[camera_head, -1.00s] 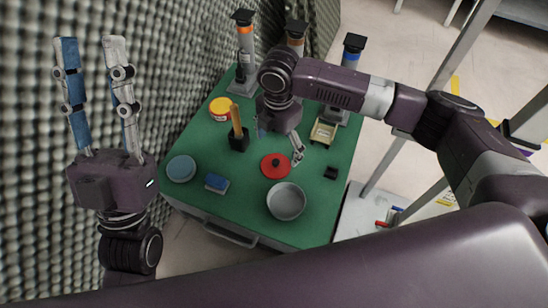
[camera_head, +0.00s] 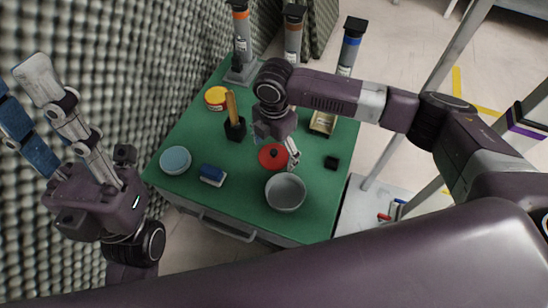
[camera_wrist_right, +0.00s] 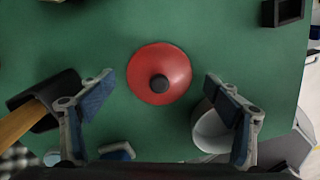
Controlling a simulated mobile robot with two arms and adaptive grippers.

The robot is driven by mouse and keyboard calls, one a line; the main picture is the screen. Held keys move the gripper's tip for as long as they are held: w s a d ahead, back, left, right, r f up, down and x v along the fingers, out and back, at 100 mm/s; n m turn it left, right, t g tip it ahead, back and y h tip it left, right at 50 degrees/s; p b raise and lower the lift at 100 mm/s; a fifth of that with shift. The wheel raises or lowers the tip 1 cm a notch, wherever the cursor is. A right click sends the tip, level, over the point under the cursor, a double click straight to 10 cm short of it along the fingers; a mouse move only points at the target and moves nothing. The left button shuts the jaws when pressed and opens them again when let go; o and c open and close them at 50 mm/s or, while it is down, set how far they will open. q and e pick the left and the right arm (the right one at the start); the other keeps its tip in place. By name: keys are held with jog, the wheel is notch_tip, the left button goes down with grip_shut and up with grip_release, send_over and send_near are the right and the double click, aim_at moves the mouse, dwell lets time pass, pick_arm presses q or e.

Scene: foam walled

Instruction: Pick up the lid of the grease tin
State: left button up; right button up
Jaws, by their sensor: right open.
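The red lid (camera_head: 268,161) with a black knob lies flat on the green table, just behind a grey round open tin (camera_head: 285,193). In the right wrist view the lid (camera_wrist_right: 150,62) is between and ahead of the fingers, apart from both. The tin (camera_wrist_right: 208,130) shows partly behind the right-hand finger. My right gripper (camera_head: 277,146) is open and empty, pointing down above the lid and partly hiding it in the head view. My left gripper (camera_head: 18,82) is open and empty, raised left of the table, with one finger cut by the picture edge.
A small black box (camera_head: 331,162) is at right. Tall dispensers line the back.

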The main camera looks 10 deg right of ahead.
jog(key=shift+c, duration=0.6)
jog(key=shift+s, duration=0.1)
grip_shut()
